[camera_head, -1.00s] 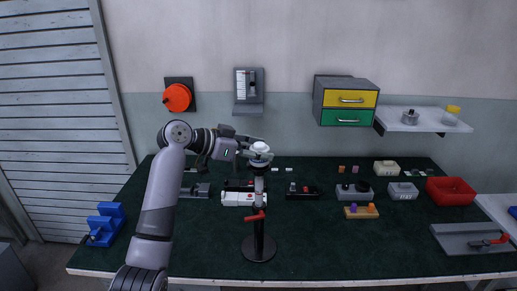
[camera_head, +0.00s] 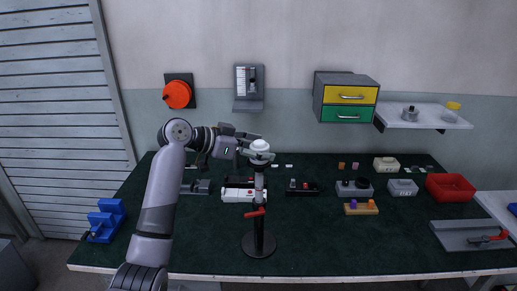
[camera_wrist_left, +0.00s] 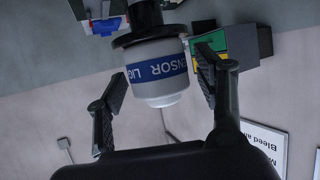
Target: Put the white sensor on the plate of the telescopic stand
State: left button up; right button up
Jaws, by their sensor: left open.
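The white sensor (camera_head: 260,145) stands on the plate (camera_head: 262,157) at the top of the telescopic stand (camera_head: 259,205), which has a black round base and red levers. In the left wrist view, which is turned upside down, the sensor (camera_wrist_left: 158,78) shows a blue band with white lettering and meets the black plate (camera_wrist_left: 146,36). My left gripper (camera_head: 254,147) is at the sensor's height, coming from the left. Its fingers (camera_wrist_left: 163,103) are open, one on each side of the sensor, with gaps visible on both sides. My right gripper is not in view.
Behind the stand lies a white cylindrical device (camera_head: 237,195). A blue holder (camera_head: 105,220) is at the left, and a red bin (camera_head: 450,188) and a grey tray (camera_head: 470,236) at the right. The front of the green table is largely clear.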

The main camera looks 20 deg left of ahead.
pick_arm(q)
jog(key=b+v, duration=0.4)
jog(key=v, duration=0.8)
jog(key=shift+b, duration=0.3)
jog(key=shift+a, duration=0.1)
